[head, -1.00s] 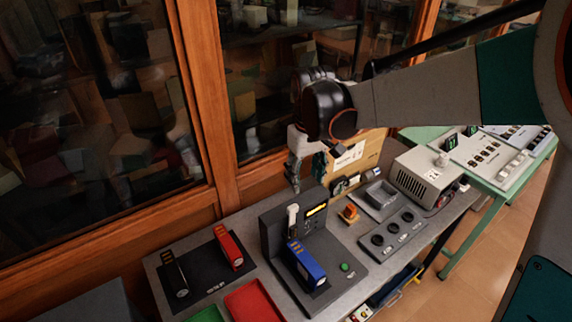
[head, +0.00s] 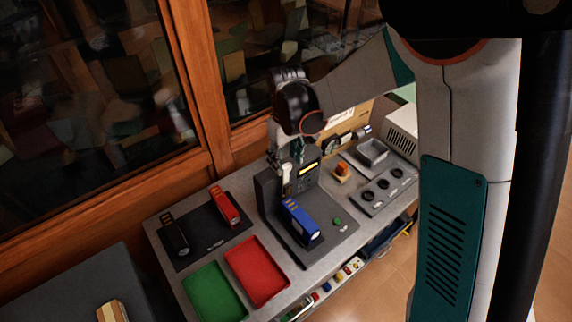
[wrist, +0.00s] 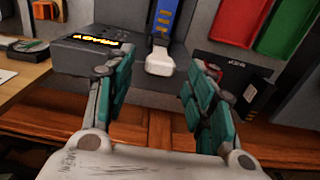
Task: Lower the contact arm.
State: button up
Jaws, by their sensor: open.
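The contact arm, a white upright lever (head: 287,176), stands raised on the dark grey test station (head: 266,200). Its white end (wrist: 159,62) shows in the wrist view, in front of the gap between my fingers. A blue battery pack (head: 301,223) sits in the station below the arm, and its striped blue side (wrist: 165,18) shows at the top of the wrist view. My gripper (head: 286,152) is above the lever's top. In the wrist view my gripper (wrist: 158,98) has its teal-padded fingers spread wide with nothing between them. Contact with the lever cannot be told from the head view.
A black pack (head: 174,236) and a red pack (head: 224,207) lie on a dark mat to the left. A green tray (head: 213,293) and a red tray (head: 257,270) are in front. A green button (head: 337,221) and an orange knob (head: 342,170) are right. Wood-framed glass stands behind.

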aim_at(286, 181)
jog(key=shift+f, duration=1.2)
grip_shut()
